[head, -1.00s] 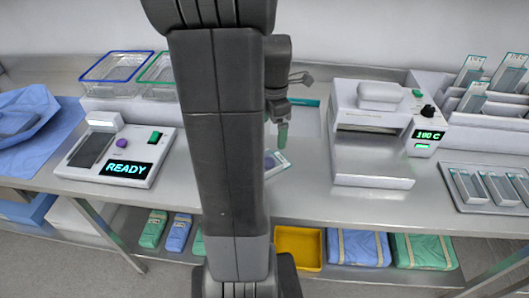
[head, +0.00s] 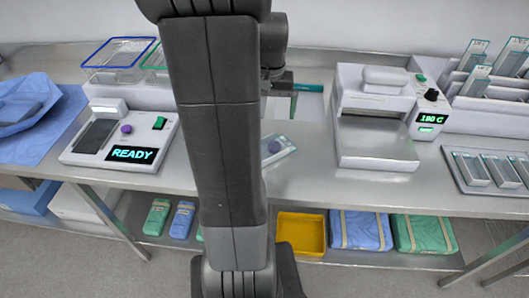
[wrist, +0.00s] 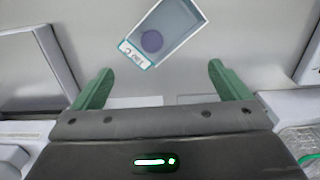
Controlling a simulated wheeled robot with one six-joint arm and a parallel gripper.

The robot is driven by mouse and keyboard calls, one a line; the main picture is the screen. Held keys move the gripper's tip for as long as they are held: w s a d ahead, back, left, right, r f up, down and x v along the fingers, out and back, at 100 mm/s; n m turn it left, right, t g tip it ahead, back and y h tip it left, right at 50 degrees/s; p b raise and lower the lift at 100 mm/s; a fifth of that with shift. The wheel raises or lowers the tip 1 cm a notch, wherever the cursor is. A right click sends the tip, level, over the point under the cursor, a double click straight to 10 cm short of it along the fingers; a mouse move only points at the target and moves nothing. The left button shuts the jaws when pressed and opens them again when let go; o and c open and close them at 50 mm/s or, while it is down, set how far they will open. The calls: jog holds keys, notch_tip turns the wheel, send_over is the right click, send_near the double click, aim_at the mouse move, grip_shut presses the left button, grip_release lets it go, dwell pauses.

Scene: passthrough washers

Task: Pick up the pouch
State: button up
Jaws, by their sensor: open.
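A clear flat pouch (head: 279,149) with a dark purple disc inside lies on the steel counter, partly hidden behind my arm in the head view. In the wrist view the pouch (wrist: 165,30) lies tilted, beyond my fingertips, with its teal-edged, labelled end nearest me. My gripper (wrist: 160,73) is open, its two green fingers wide apart with nothing between them. The pouch is ahead of the gap, apart from the fingers. In the head view my gripper (head: 289,92) is above the counter, behind the pouch in the picture.
A sealer-like machine (head: 378,120) reading 180 C stands right of the pouch. A device reading READY (head: 122,140) is at left. A tray (head: 492,188) of pouches and a rack (head: 492,85) are at far right. A yellow bin (head: 301,233) sits on the lower shelf.

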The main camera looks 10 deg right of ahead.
jog(key=m, duration=1)
send_over(270, 149)
jog(key=w+a, duration=0.1)
jog(key=w, duration=0.1)
jog(key=f, duration=0.8)
jog(key=shift+s, duration=0.25)
jog(key=shift+s+d+f, duration=0.1)
jog(key=shift+s+f, duration=0.05)
jog(key=shift+f, duration=1.2)
jog(key=shift+s+f, duration=0.15)
jog(key=shift+f, duration=1.2)
jog(key=c, duration=1.1)
